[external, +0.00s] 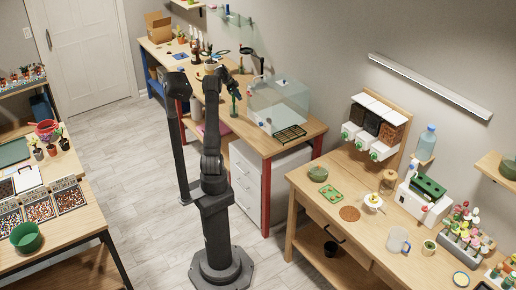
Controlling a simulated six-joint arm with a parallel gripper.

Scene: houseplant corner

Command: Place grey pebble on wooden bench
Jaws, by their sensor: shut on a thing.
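My gripper (234,92) is at the end of my raised arm, over the wooden bench (262,143) along the back wall. It is small and dark in this view. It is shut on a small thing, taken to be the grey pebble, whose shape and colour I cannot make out. I cannot tell how high it is above the bench top. No other grey pebble can be picked out.
A clear glass tank (279,105) stands on the bench to the right of my gripper, with a dark tray (290,134) before it. A right-hand table holds a jug (397,240) and dispensers. A left table holds bins and a green bowl (26,237).

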